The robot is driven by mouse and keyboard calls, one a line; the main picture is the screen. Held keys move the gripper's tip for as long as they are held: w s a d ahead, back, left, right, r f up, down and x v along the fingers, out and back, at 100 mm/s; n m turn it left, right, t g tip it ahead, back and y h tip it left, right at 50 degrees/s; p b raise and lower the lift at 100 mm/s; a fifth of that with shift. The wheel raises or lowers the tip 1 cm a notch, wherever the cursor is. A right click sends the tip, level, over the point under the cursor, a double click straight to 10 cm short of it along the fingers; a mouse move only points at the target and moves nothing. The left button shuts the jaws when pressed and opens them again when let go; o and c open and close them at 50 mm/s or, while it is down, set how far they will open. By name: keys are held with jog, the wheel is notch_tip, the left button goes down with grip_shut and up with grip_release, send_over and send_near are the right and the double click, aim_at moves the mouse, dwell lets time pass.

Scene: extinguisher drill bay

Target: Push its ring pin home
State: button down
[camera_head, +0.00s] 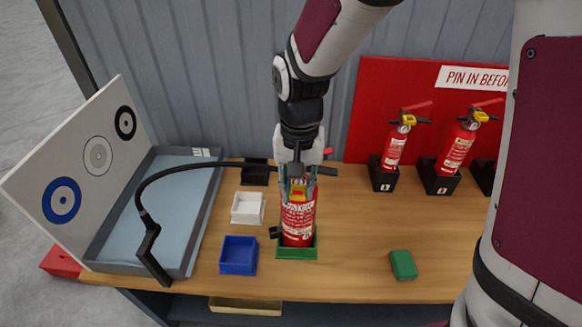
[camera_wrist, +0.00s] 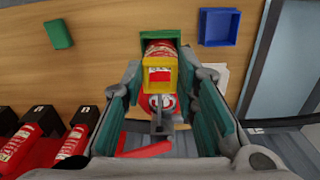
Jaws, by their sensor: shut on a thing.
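A red fire extinguisher (camera_head: 297,222) with a white label stands upright in a green holder (camera_head: 297,253) on the bench. My gripper (camera_head: 298,190) is above it with its teal-padded fingers around its head. A red lever (camera_wrist: 145,149) and a grey metal part lie behind the ring in the wrist view. How deep the pin sits is hidden.
A black hose (camera_head: 190,167) arcs left to a black nozzle (camera_head: 150,250) at the grey tray. A blue bin (camera_head: 239,256), white bin (camera_head: 248,208) and green block (camera_head: 403,265) are near. Other extinguishers (camera_head: 395,149) stand at right by a red sign board (camera_head: 375,90).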

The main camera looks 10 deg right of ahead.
jog(key=shift+w+d+b, duration=0.25)
jog(key=shift+w+b, duration=0.05)
jog(key=shift+w, duration=0.55)
jog(key=shift+w+d+b, duration=0.2)
jog(key=shift+w+b, duration=0.1)
jog(key=shift+w, duration=0.6)
jog(key=shift+w+d+b, duration=0.25)
jog(key=shift+w+b, duration=0.05)
jog(key=shift+w, duration=0.55)
jog(key=shift+w+p, duration=0.15)
jog(key=shift+p, duration=0.2)
dwell(0.7)
jog(key=c, duration=1.2)
grip_release()
jog(key=shift+r, duration=0.15)
